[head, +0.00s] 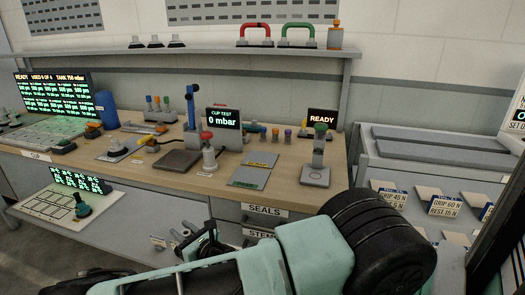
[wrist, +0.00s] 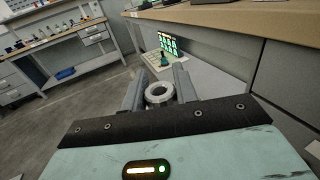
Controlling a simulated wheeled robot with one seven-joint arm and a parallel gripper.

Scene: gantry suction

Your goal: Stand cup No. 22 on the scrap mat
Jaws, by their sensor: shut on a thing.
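My gripper (wrist: 158,84) is shut on a pale ring-shaped cup (wrist: 158,101), seen end-on between the two grey fingers in the wrist view. No number can be read on it. In the head view my gripper (head: 205,242) is low in front of the bench, below the top and left of the drawers. What it holds is mostly hidden there.
The wooden bench (head: 145,173) carries a red-topped device (head: 209,158), a cup test display (head: 223,118), a dark plate (head: 178,159) and a green-topped stand (head: 318,160). A low panel (head: 55,203) with a teal piece (head: 82,208) sits at left. Floor is clear at lower left.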

